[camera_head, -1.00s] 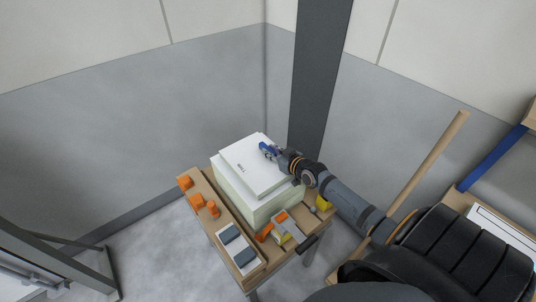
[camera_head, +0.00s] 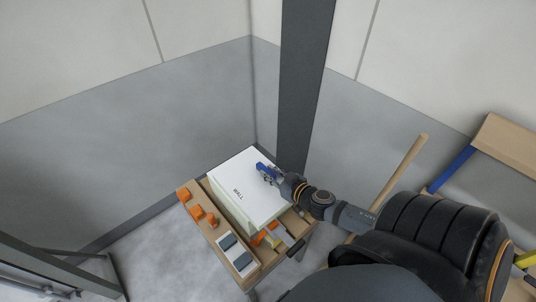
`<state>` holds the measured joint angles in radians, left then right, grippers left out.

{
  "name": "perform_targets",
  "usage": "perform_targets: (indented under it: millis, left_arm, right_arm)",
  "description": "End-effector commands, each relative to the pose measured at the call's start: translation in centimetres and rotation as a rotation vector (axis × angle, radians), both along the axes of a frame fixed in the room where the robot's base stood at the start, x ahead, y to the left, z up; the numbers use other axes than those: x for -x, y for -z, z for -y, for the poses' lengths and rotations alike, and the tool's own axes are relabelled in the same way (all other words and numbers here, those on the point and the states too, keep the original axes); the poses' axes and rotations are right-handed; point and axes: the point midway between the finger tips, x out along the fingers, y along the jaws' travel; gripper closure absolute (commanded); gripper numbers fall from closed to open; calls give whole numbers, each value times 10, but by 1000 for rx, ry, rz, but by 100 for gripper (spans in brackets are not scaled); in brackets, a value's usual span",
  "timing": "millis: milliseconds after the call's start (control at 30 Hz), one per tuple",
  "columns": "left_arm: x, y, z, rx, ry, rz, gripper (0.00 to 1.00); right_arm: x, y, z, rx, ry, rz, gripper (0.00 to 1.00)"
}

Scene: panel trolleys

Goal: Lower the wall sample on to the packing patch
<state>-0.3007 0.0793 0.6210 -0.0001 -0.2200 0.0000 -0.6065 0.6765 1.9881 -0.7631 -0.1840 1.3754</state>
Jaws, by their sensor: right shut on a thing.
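The wall sample (camera_head: 238,180) is a flat white panel with small dark lettering, at the middle of the head view. It covers most of a pale green-white block (camera_head: 228,208) on a small wooden table (camera_head: 211,190). I cannot tell whether the panel touches the block. My right gripper (camera_head: 265,170), with blue fingertips, is shut on the panel near its right edge, its arm coming in from the right. I cannot make out the packing patch; it may be hidden under the panel. My left gripper is not in view.
Several orange blocks (camera_head: 197,212) and dark grey pads (camera_head: 228,242) lie along the table's left strip. More small orange and yellow items lie at its front right. A dark post (camera_head: 304,80) stands behind the table. Grey floor (camera_head: 160,240) is clear to the left.

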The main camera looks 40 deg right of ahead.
Motion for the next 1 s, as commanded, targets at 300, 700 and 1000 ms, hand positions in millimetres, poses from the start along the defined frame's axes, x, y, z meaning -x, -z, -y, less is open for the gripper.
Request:
perform_targets:
  millis: [300, 700, 1000]
  left_arm:
    - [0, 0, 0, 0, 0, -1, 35]
    - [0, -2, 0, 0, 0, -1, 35]
    - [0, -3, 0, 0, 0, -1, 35]
  right_arm:
    - [9, -7, -5, -4, 0, 6, 100]
    - [9, -20, -4, 0, -2, 6, 100]
    - [9, -42, -4, 1, -3, 4, 100]
